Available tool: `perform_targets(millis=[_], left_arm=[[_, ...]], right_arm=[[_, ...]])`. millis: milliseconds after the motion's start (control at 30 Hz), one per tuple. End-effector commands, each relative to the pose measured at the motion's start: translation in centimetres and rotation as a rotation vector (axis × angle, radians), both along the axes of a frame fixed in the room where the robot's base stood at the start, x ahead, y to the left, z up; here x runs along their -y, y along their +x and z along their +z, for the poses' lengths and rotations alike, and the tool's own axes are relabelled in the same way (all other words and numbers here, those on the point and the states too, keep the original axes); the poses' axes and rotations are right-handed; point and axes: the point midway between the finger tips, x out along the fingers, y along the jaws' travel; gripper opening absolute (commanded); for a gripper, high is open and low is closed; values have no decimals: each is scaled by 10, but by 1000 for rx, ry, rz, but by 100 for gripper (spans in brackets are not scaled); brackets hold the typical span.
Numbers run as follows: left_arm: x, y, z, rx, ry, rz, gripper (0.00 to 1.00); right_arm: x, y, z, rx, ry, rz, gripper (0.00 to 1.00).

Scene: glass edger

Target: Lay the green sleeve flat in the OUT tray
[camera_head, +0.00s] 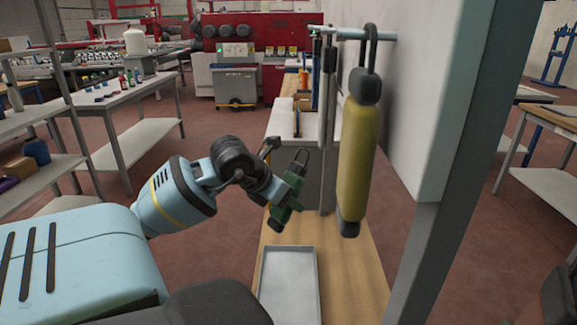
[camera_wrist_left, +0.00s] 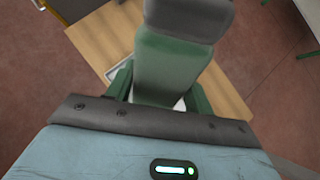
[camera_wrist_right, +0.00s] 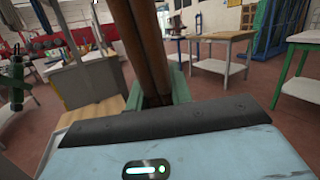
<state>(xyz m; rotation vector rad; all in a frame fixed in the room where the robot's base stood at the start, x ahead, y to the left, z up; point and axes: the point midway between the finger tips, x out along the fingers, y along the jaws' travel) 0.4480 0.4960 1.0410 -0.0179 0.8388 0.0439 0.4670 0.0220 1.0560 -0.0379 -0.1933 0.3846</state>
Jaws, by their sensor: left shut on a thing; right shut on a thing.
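My left gripper (camera_head: 284,203) is shut on the green sleeve (camera_head: 291,186). The sleeve is held tilted in the air, with a dark loop at its upper end and a dark cap at its lower end. In the left wrist view the sleeve (camera_wrist_left: 172,72) fills the space between the green fingers. Below it on the wooden bench lies a shallow grey tray (camera_head: 288,290), empty where it shows; no OUT label is readable. My right gripper (camera_wrist_right: 158,92) is shut on a long brown thing (camera_wrist_right: 147,45), whose far end is out of view.
A yellow sleeve (camera_head: 354,150) hangs from a rail (camera_head: 350,34) beside a white wall (camera_head: 428,90), close right of my left gripper. Thin dark upright bars (camera_head: 326,110) stand behind. The wooden bench (camera_head: 350,265) is bare right of the tray.

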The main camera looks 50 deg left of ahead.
Motion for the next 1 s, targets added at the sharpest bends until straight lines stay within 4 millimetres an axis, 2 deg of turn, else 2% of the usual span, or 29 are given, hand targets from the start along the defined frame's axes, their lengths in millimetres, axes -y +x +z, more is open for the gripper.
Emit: perform_targets(millis=[567,1000], left_arm=[[16,13,-66,-328,-73,327,30],[42,17,-151,-732,-329,716,30]], right_arm=[[0,0,-4,-4,0,0,0],[0,0,-10,-11,1,0,0]])
